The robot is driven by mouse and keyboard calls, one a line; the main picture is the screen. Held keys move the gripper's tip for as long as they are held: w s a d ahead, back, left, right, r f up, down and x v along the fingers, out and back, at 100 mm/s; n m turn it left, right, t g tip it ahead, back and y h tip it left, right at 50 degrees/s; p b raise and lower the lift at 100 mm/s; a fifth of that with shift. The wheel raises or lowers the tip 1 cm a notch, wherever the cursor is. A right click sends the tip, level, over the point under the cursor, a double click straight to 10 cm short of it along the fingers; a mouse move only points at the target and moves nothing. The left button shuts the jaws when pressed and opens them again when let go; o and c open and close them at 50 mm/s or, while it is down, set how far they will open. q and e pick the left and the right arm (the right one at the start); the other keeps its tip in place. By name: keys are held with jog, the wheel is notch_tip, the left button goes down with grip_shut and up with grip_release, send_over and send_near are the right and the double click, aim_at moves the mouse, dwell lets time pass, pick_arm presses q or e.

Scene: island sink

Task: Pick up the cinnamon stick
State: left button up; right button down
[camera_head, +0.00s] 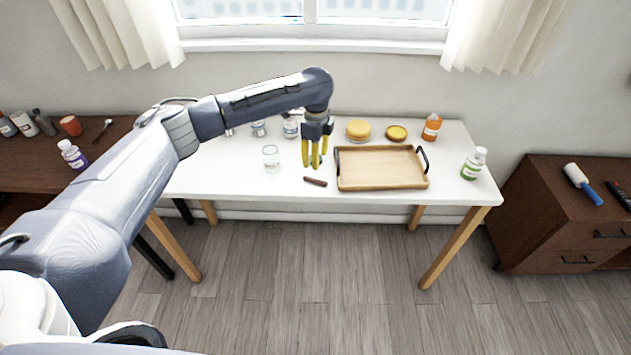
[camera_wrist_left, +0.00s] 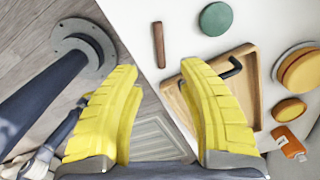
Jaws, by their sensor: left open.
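The cinnamon stick (camera_head: 315,181) is a short dark brown stick lying on the white table, just left of the wooden tray (camera_head: 382,185). In the left wrist view the stick (camera_wrist_left: 158,45) shows beyond the fingertips, near the table edge. My left gripper (camera_head: 314,163) has yellow fingers pointing down, above and behind the stick in the head view. In the left wrist view its fingers (camera_wrist_left: 157,78) are spread apart with nothing between them. The gripper is apart from the stick. My right gripper is not in view.
A clear glass (camera_head: 270,159) stands left of the gripper. Yellow round containers (camera_head: 358,130), an orange bottle (camera_head: 432,127) and a white bottle with a green label (camera_head: 473,163) stand around the tray. The table front left of the stick is clear.

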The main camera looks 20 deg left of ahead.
aim_at(315, 179)
pick_arm(q)
jog(key=shift+f, duration=5)
grip_shut()
